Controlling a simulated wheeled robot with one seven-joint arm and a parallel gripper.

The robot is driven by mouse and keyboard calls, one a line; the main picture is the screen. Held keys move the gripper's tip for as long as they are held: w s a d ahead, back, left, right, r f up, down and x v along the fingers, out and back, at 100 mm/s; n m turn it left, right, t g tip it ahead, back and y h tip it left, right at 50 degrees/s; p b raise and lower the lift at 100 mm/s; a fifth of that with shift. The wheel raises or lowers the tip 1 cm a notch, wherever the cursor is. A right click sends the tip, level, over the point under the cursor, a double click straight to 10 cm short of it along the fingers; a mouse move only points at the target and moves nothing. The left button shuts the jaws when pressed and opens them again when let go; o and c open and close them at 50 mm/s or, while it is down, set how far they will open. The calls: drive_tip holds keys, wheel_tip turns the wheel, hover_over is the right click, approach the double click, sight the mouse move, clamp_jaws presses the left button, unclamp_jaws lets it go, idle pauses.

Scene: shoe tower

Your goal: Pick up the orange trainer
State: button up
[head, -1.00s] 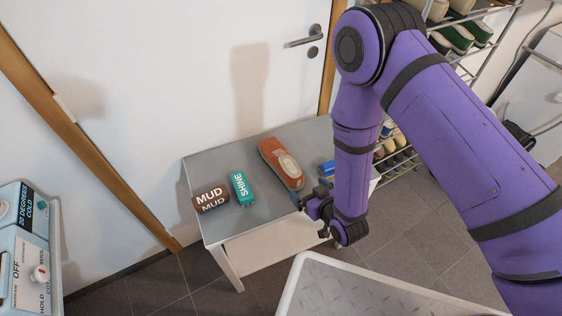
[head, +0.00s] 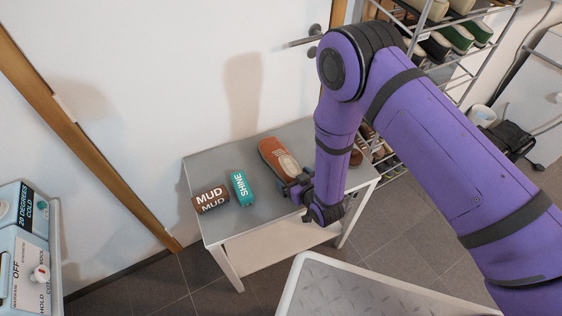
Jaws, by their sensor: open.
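The orange trainer (head: 273,153) lies on the grey table (head: 222,223), with its toe end toward the door and its pale opening toward my arm. My gripper (head: 291,185) is open at the near end of the trainer, close beside it and partly covering its heel in the head view. I cannot tell whether the fingers touch the trainer or straddle it. The fingertips are small and dark here, and the wrist hides part of the table's right side.
A shoe rack (head: 470,62) stands behind my arm at the right. The white door (head: 180,80) is behind the table.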

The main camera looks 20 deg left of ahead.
drive_tip(key=c, duration=1.2)
drive_tip(key=shift+o, duration=0.2)
wheel_tip(320, 180, up, 9)
drive_tip(key=shift+r, duration=0.5)
drive_tip(key=shift+d, duration=0.1)
